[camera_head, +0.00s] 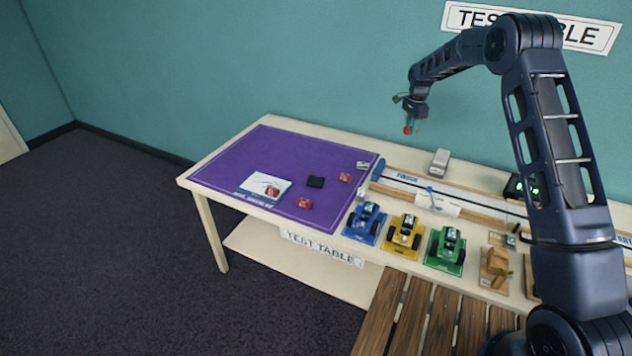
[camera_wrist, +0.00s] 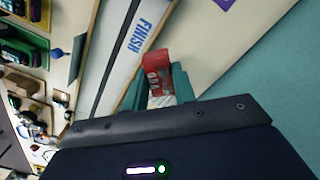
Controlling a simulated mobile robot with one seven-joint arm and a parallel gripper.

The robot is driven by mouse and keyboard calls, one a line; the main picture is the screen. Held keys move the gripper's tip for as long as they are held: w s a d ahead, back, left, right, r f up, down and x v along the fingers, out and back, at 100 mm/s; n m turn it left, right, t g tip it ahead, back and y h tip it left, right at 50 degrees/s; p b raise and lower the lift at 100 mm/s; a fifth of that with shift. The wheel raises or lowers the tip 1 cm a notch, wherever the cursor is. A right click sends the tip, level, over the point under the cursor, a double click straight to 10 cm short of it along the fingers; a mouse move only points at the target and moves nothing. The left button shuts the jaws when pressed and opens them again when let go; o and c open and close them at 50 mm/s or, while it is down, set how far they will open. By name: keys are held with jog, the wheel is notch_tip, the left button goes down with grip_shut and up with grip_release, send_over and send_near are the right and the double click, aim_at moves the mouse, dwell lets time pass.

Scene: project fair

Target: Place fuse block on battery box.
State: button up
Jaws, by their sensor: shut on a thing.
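My gripper (camera_head: 411,114) is shut on a small red block with pale lettering, which I take to be the fuse block (camera_wrist: 155,70). In the wrist view the block sits between the two teal fingers (camera_wrist: 160,94). In the head view the red block (camera_head: 408,130) hangs below my gripper, high above the back of the table.
A track (camera_head: 400,177) runs along the back.

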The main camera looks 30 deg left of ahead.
jog(key=s+a+n, duration=0.2)
jog(key=s+a, duration=0.3)
jog(key=a, duration=0.3)
jog(key=s+a+n, duration=0.2)
jog(key=s+a, duration=0.3)
jog(key=a, duration=0.4)
jog(key=r+n, duration=0.1)
jog(key=n, duration=0.4)
send_over(316, 180)
notch_tip(316, 180, down, 20)
jog(key=shift+r, duration=0.2)
jog(key=shift+f, duration=0.1)
jog(key=o, duration=1)
notch_tip(316, 180, up, 12)
jog(key=shift+r, duration=0.1)
